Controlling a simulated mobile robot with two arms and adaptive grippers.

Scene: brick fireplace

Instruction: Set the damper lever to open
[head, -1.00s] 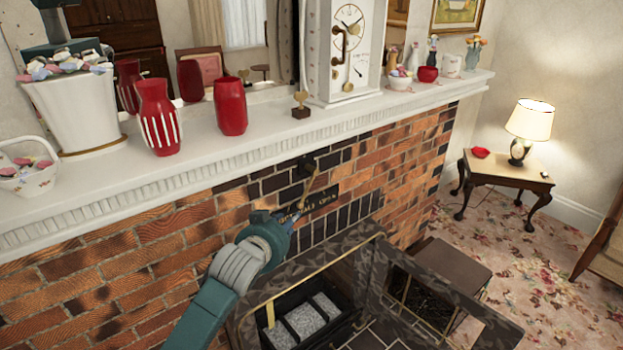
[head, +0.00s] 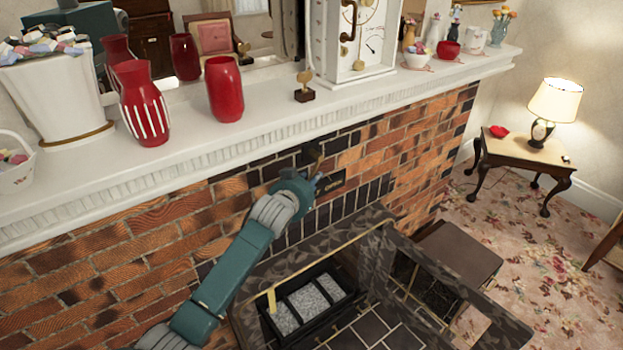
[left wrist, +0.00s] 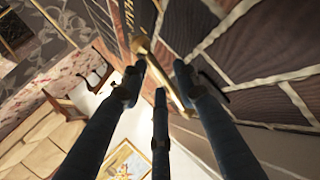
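The damper lever (left wrist: 172,75) is a brass bar on the brick wall, seen close in the left wrist view. In the head view its dark mount (head: 310,153) sits just under the mantel, and the gripper hides most of the bar. A small dark plate with gold lettering (head: 332,187) is beside it, partly covered and too small to read surely. My left gripper (head: 314,184) is at the lever. In the left wrist view its three dark fingers (left wrist: 158,75) are spread, with the bar showing between their tips; contact is unclear. My right gripper is out of view.
The white mantel (head: 240,130) overhangs the lever, carrying red vases (head: 225,90), a small trophy (head: 304,88) and a white clock (head: 355,45). A lamp table (head: 520,155) is at right.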

